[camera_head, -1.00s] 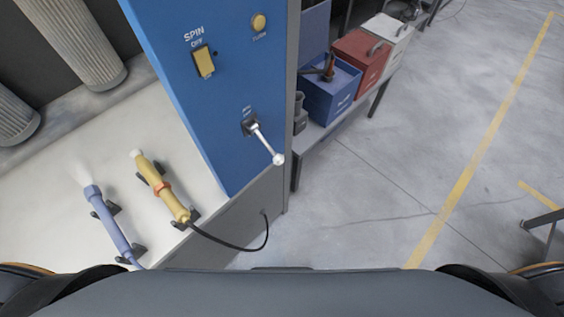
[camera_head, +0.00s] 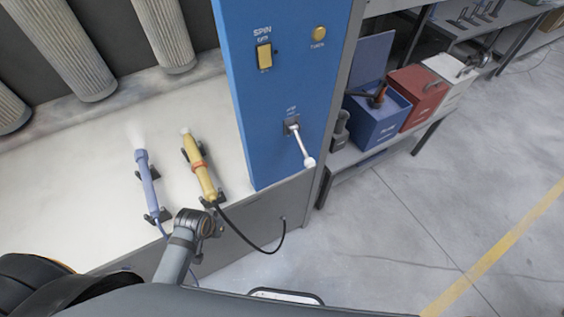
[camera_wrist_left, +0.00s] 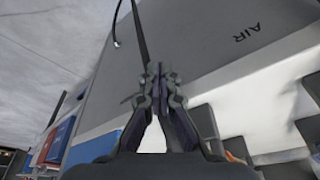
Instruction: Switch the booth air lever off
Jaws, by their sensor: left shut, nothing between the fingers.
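The lever (camera_head: 300,145) sits low on the blue control panel (camera_head: 285,95) in the head view. Its pale rod slants down and right from a dark mount to a white ball knob. The small label above it is too blurred to read. My left arm shows in the head view below the yellow wand, left of the lever and apart from it; its fingers cannot be made out there. My right gripper is in neither view.
A yellow wand (camera_head: 199,168) and a blue wand (camera_head: 147,180) rest in holders on the pale ledge (camera_head: 95,190). A black cable (camera_head: 245,240) hangs from the yellow wand to the booth's side. Blue (camera_head: 377,125) and red (camera_head: 417,98) boxes stand right. Floor is clear at right.

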